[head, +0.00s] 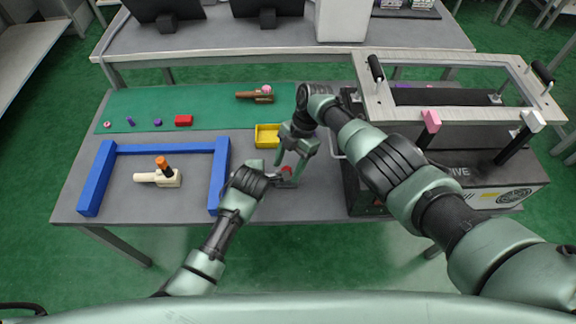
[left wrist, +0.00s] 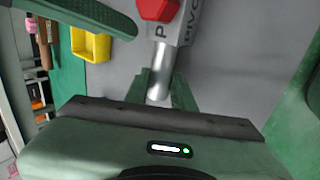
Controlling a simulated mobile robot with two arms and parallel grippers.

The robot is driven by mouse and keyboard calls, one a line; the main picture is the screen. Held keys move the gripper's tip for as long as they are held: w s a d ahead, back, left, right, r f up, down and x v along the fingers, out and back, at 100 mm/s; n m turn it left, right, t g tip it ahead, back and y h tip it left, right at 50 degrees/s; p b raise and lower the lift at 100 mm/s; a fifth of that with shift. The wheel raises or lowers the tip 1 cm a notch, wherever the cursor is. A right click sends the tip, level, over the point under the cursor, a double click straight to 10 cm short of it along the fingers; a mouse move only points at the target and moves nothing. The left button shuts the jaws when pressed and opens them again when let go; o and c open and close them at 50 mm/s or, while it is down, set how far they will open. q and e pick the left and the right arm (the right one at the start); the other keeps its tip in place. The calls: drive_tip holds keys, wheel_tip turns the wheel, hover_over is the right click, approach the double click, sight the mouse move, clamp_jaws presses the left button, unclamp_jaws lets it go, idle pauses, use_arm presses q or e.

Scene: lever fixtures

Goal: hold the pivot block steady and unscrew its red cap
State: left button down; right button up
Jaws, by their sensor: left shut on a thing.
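The grey pivot block (left wrist: 187,30), marked PIVOT, shows at the top of the left wrist view with a red hexagonal cap (left wrist: 158,8) on it. In the head view the red cap (head: 287,170) sits near the table's front edge, with the block mostly hidden around it. My left gripper (head: 273,179) is shut on the block's silver rod (left wrist: 160,78), which lies between its fingers. My right gripper (head: 291,166) points down above the cap with its fingers spread. One of its fingers shows apart from the cap in the left wrist view.
A yellow bin (head: 268,136) stands just behind the grippers. A blue frame (head: 165,148) surrounds a beige fixture with an orange cap (head: 162,164) at the left. A large black machine (head: 440,180) bounds the right. A green mat (head: 200,102) holds small parts.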

drive_tip(key=shift+r, duration=1.4)
drive_tip(key=shift+s+f+m+t+y, duration=0.1)
drive_tip(key=shift+m+t+y, duration=0.25)
drive_tip(key=shift+m, duration=0.85)
drive_tip(key=m+t, duration=0.1)
drive_tip(key=m, duration=0.3)
drive_tip(key=shift+s+t+y, duration=0.15)
drive_tip(key=shift+t+y, duration=0.1)
drive_tip(key=shift+t, duration=0.1)
drive_tip(key=m+t, duration=0.1)
drive_tip(key=m, duration=0.4)
drive_tip(key=shift+s+t, duration=0.1)
drive_tip(key=shift+t, duration=0.3)
drive_tip(key=m+t, duration=0.1)
drive_tip(key=m, duration=0.2)
